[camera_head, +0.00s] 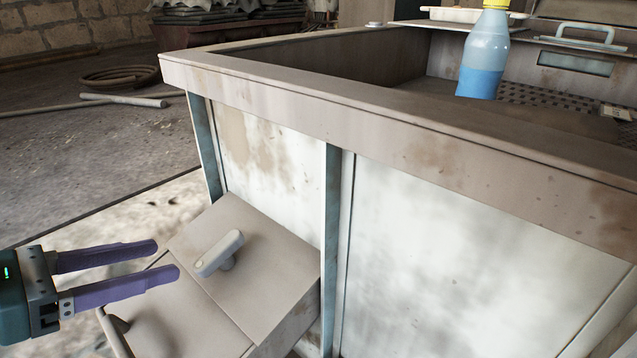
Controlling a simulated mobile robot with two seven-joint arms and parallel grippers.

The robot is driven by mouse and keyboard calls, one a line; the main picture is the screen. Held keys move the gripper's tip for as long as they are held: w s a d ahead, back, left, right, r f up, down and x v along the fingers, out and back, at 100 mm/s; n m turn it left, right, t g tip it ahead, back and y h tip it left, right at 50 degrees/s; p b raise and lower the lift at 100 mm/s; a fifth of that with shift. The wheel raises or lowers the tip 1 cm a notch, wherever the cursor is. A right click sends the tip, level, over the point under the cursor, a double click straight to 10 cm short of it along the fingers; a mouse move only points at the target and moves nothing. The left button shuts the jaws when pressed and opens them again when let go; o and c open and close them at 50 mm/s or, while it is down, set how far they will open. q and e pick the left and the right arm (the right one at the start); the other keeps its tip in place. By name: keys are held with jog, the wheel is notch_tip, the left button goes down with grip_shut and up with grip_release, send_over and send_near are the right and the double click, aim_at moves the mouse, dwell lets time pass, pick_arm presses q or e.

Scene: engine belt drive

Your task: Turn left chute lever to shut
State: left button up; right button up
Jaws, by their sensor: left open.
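The chute lever (219,254) is a short, light grey handle on a small post. It stands on the upper part of the sloping beige chute box (262,268), and its bar points to the upper right. My left gripper (168,260) comes in from the left with two purple fingers. The fingers are apart, with nothing between them. Their tips are to the left of the lever and look clear of it, though the exact depth is hard to judge. My right gripper is out of view.
A large rusty-beige bin (400,130) with a thick rim stands behind the chute. A bottle of blue liquid (483,60) stands inside it. Another handle (116,335) shows at the lower left of the chute. Coiled hose (122,77) and pipes (125,100) lie on the floor.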

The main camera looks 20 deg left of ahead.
aim_at(212, 253)
pick_arm(q)
jog(key=shift+w+d+f, duration=0.3)
jog(key=shift+w+d, duration=0.1)
jog(key=shift+w, duration=0.05)
jog(key=x, duration=0.8)
jog(key=shift+d+f, duration=0.15)
jog(key=shift+d, duration=0.05)
grip_shut()
